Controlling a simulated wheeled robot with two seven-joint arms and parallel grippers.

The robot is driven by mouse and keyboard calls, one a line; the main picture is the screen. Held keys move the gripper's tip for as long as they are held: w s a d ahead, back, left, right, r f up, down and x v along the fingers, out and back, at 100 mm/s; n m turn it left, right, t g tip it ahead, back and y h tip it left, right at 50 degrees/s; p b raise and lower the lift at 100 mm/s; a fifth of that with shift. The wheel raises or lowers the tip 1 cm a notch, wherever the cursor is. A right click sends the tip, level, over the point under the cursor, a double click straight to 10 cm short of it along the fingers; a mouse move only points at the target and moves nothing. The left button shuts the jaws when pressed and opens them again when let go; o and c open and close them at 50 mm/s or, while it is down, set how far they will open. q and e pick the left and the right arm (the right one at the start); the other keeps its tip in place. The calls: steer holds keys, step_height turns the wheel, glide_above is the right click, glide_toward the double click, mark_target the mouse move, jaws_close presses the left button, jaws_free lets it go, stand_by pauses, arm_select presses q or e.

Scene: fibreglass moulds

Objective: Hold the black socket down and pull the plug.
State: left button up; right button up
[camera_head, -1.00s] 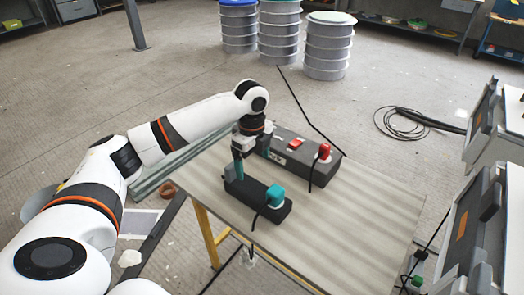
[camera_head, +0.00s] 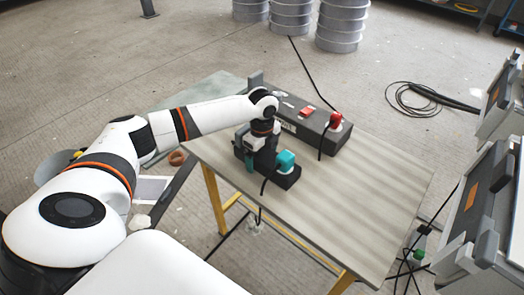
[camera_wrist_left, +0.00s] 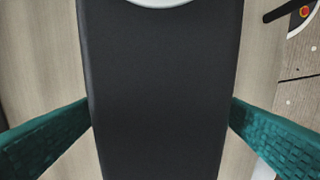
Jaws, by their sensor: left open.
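The black socket (camera_head: 286,182) lies on the table's near part, with a teal plug (camera_head: 286,161) seated towards its right end. A black cable hangs from the plug. My left gripper (camera_head: 260,158) is over the left part of the socket, pointing down, beside the plug. In the left wrist view, the socket's dark top (camera_wrist_left: 160,80) fills the middle, and the teal fingers of my open left gripper (camera_wrist_left: 160,115) stand on either side of it. Whether they touch it I cannot tell. A pale round rim shows at that view's top edge. My right gripper is not in view.
A larger dark grey box (camera_head: 304,122) with a red switch and a red plug (camera_head: 335,121) lies just behind. The table (camera_head: 370,190) is bare to the right. Grey machines (camera_head: 490,215) stand at the right; coiled cable (camera_head: 425,100) lies on the floor.

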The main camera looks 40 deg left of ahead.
arm_select(q)
steer(key=shift+c, duration=0.2)
steer(key=c, duration=1.4)
steer(key=o, duration=1.4)
steer(key=shift+o, duration=0.2)
steer(key=shift+r, duration=0.1)
